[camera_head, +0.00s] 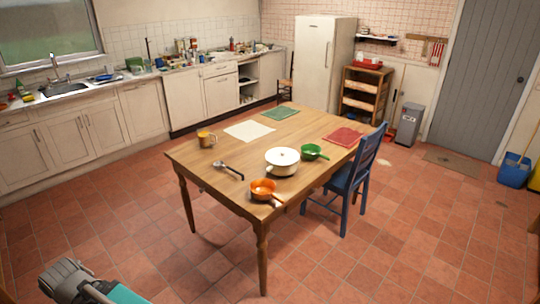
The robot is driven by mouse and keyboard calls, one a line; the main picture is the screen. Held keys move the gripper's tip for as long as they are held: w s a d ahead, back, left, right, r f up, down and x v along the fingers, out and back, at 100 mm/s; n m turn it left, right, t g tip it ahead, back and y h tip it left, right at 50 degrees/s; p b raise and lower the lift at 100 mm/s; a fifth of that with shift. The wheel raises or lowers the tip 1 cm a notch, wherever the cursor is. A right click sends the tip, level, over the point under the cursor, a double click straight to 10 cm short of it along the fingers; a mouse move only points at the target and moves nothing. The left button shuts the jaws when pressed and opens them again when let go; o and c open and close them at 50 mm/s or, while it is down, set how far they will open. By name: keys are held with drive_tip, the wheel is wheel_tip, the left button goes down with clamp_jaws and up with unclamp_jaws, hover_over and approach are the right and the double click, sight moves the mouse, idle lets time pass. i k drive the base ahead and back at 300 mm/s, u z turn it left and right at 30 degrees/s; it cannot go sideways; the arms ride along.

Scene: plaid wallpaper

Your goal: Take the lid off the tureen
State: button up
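The white tureen (282,168) stands on the near right part of the wooden table (222,155). Its white lid (283,155) sits on top of it, with a small dark knob in the middle. Part of my arm shows at the bottom left corner, low and well apart from the table. My gripper's fingertips cannot be made out there.
An orange pan (263,187) and a green pan (312,151) stand close to the tureen. A blue chair (352,180) stands at the table's right side. The tiled floor between my arm and the table is clear.

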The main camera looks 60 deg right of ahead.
sight(279, 156)
drive_tip(key=z, duration=0.05)
drive_tip(key=i, duration=2.75)
drive_tip(key=z, duration=2.6)
